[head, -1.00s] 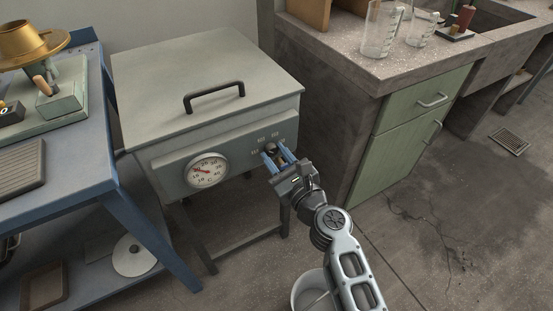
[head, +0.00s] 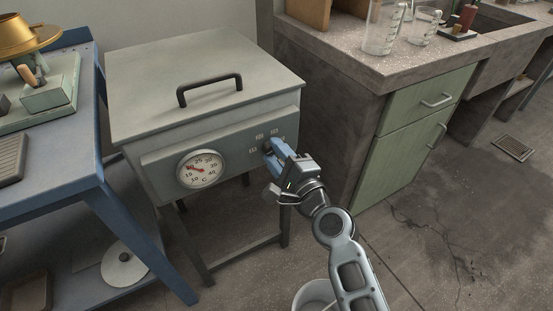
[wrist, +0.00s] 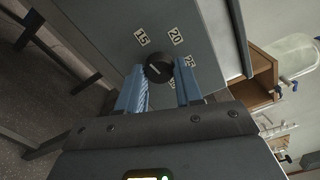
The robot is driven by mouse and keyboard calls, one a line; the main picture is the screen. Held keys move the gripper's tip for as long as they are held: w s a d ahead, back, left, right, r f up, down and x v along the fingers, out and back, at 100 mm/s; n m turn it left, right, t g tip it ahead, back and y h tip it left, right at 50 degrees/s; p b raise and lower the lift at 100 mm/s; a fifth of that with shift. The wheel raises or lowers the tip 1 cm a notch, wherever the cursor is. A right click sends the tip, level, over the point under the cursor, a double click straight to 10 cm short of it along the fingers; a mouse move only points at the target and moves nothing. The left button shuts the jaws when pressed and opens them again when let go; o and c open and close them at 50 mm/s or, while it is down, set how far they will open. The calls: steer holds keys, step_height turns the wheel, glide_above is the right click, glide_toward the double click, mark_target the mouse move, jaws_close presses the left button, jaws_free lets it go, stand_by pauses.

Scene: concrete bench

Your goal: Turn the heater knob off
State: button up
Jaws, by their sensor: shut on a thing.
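The heater is a grey-green box (head: 225,125) with a hinged-looking lid and a black handle (head: 210,89) on top. Its round dial gauge (head: 201,169) sits on the front panel, with a red needle. The black heater knob (wrist: 158,67) is right of the gauge, mostly hidden by my fingers in the head view. In the wrist view it has a pale pointer line and number labels such as 15, 20 and 25 around it. My gripper (head: 272,150) is shut on the knob, its blue fingers on either side of it.
A blue bench (head: 125,215) with a brass-topped device (head: 28,38) stands at left. A concrete counter (head: 345,55) with glass beakers (head: 385,28) and green cabinet doors is close on the right. A pale bucket (head: 314,297) is on the floor beneath my arm.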

steer(key=n+b, duration=0.3)
steer(key=n, duration=0.2)
steer(key=shift+f+n, duration=0.15)
steer(key=shift+n, duration=0.15)
steer(key=shift+n+b, duration=1.3)
steer(key=shift+n, duration=1)
steer(key=shift+a, duration=0.1)
steer(key=o, duration=1)
steer(key=shift+r, duration=0.2)
steer(key=v, duration=0.8)
steer(key=shift+w, duration=0.1)
